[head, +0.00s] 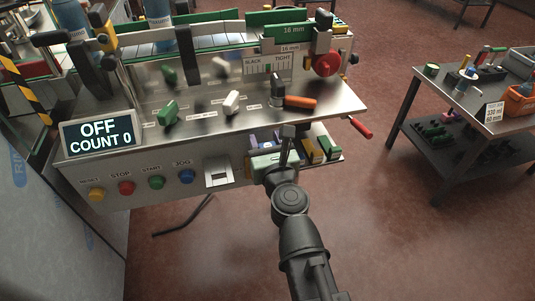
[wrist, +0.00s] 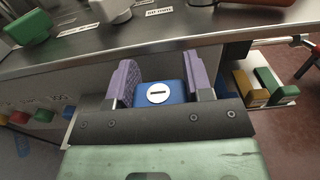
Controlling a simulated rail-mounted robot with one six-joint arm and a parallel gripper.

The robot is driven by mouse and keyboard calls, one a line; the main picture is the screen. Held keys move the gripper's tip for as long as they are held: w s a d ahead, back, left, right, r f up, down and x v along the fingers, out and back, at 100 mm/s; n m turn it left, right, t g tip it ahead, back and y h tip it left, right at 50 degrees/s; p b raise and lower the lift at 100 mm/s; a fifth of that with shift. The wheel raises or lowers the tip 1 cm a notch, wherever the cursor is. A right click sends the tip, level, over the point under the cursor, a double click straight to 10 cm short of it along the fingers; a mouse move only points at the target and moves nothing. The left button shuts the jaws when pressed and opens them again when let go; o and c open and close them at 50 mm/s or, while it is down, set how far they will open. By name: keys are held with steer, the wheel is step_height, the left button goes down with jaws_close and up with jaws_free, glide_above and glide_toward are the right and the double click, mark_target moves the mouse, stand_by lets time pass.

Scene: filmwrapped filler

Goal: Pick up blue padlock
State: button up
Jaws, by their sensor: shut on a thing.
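The blue padlock (wrist: 174,88) sits between the two purple fingers of my gripper (wrist: 162,84) in the wrist view. Its face has a round white disc with a dark slot. The fingers are shut on its left and right sides. A dark plate of my gripper hides its near edge, and I cannot see a shackle. In the head view my gripper (head: 266,141) is low at the front of the machine, beside a small side shelf. Only a little blue shows between the fingers there.
Yellow and green blocks (head: 327,148) stand on the shelf just right of my gripper. The steel machine deck (head: 335,99) overhangs behind it, with a red-tipped lever (head: 361,128) at its right. A side table (head: 450,95) stands farther right. Open floor lies between.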

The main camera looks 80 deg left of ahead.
steer(key=shift+r, duration=0.1)
step_height(320, 180, up, 20)
steer(key=p, duration=2)
steer(key=s+f+b, duration=1)
steer(key=s, duration=0.1)
steer(key=shift+s+d, duration=0.25)
steer(key=shift+d, duration=0.05)
steer(key=shift+f, duration=0.15)
step_height(320, 180, down, 9)
steer(key=b, duration=0.9)
steer(key=shift+f, duration=0.2)
steer(key=shift+f+b, duration=0.3)
steer(key=shift+b, duration=0.25)
